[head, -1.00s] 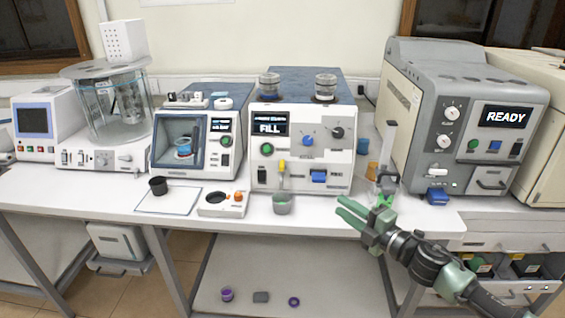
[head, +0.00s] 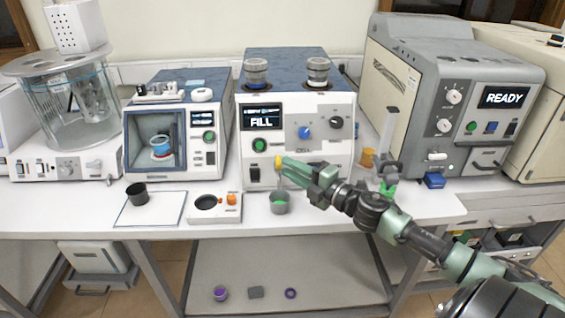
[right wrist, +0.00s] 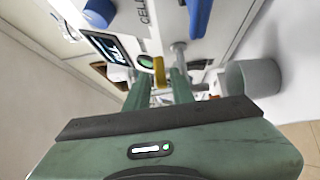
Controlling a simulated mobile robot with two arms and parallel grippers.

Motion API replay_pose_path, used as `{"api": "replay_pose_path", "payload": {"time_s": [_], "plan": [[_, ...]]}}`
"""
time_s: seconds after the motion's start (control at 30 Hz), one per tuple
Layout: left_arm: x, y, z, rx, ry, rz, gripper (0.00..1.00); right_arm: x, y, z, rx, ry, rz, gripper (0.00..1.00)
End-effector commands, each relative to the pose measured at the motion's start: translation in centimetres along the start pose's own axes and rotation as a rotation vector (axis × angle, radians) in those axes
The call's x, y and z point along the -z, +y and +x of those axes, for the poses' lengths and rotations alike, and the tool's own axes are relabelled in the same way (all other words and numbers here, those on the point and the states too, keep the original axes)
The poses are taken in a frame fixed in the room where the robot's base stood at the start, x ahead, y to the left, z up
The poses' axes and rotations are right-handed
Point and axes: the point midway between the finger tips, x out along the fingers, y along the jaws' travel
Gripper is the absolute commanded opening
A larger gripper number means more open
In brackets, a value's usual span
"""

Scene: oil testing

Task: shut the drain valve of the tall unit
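The tall unit (head: 297,165) stands mid-table with "FILL" on its screen. Its yellow drain valve lever (head: 279,161) is on the lower front; in the right wrist view the lever (right wrist: 160,72) lies just beyond and between my fingertips. My right gripper (head: 284,171) is open in front of the lever, its two green fingers apart in the right wrist view; I cannot tell whether they touch it. The fingers and hand hide part of the spout and lower front. A grey cup (head: 280,206) with green inside stands below. My left gripper is not in view.
A black cup (head: 137,194) stands on a white mat at left, beside a small white device (head: 225,214). A clamp-like stand (head: 390,150) and an amber cup (head: 367,157) are right of the unit. The "READY" machine (head: 440,150) stands farther right.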

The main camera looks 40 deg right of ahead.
Motion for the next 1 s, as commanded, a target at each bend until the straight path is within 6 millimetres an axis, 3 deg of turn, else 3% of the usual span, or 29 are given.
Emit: {"api": "replay_pose_path", "payload": {"time_s": [0.33,0.63,0.73,1.0], "plan": [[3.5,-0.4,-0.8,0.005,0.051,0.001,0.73,0.0,0.0,2.8,0.000,-0.001,0.001,0.24],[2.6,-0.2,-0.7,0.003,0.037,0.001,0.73,0.0,0.0,2.9,0.000,-0.001,0.001,0.24],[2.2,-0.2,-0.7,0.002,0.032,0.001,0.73,0.0,0.0,2.9,0.000,-0.001,0.001,0.00],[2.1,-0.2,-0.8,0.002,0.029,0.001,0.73,0.1,0.0,2.9,0.001,-0.008,0.002,0.00]]}}
